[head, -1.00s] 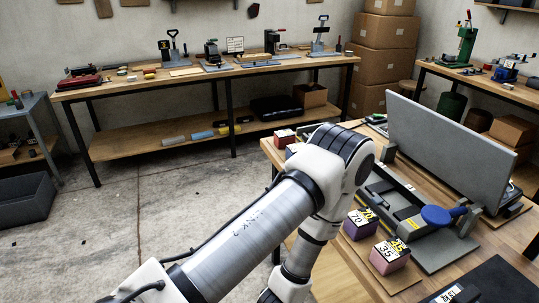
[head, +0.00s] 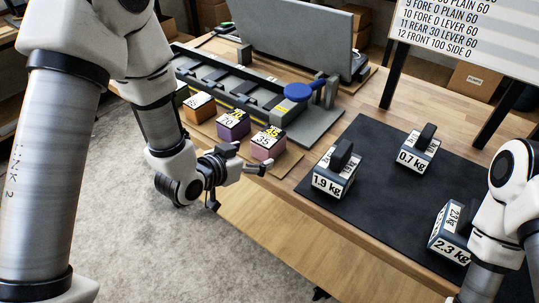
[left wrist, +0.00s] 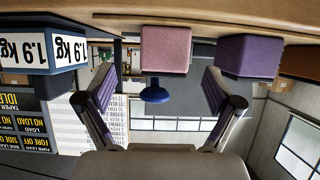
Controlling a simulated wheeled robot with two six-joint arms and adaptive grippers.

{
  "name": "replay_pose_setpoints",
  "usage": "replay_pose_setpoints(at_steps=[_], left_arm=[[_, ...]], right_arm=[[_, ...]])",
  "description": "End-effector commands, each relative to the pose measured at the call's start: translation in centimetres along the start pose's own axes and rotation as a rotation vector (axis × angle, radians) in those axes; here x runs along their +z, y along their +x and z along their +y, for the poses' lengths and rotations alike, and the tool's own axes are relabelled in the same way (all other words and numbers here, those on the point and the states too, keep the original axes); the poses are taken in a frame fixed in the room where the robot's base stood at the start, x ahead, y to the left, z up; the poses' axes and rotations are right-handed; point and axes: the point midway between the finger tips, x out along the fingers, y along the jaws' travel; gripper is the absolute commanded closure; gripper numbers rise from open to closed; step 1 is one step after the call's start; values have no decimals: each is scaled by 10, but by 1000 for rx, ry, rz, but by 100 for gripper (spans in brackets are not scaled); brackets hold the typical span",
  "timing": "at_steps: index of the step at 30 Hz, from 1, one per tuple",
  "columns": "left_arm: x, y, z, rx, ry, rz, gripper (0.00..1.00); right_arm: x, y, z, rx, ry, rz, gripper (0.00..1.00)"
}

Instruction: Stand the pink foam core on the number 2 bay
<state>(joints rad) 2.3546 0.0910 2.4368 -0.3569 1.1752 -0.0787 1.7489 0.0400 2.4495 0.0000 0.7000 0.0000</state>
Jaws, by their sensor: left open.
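The pink foam core (head: 266,150) is a block with a white and yellow label reading 35. It stands on a wooden board at the table's near edge. It also shows in the left wrist view (left wrist: 165,50), upside down, between and beyond the fingers. My left gripper (head: 252,160) is open and empty, just in front of the pink block and apart from it. The left wrist view shows both fingers spread (left wrist: 158,95). A dark fixture with a row of bays (head: 232,82) lies behind the blocks; I cannot read its bay numbers. My right gripper is out of view.
A purple block (head: 233,127) and an orange block (head: 198,109) stand left of the pink one. A blue knob (head: 298,92) and a grey upright panel (head: 290,40) are behind. Weights marked 1.9 kg (head: 333,180), 0.7 kg (head: 417,150) and 2.3 kg (head: 447,240) stand on a black mat (head: 375,200).

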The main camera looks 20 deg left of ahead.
Motion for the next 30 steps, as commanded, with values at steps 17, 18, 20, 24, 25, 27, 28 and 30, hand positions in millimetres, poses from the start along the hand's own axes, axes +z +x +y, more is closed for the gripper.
replay_pose_setpoints(at_steps=[17, 18, 20, 24, 25, 27, 28, 30], left_arm=[[-32, 68, -5, -10, 18, 59, 8], [-32, 72, -5, -10, 17, 59, 8], [-32, 75, -5, -10, 16, 58, 8], [-31, 76, -5, -11, 16, 58, 8], [-31, 75, -5, -11, 16, 58, 8], [-31, 75, -5, -11, 16, 58, 33], [-31, 75, -5, -11, 16, 58, 44], [-31, 75, -5, -11, 16, 58, 69]], right_arm=[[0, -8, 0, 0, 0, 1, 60], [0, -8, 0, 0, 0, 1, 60], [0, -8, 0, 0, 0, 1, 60], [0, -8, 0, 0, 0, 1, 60], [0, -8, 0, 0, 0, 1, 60], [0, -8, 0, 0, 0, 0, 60], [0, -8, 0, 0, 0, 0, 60], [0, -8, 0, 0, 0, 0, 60]])
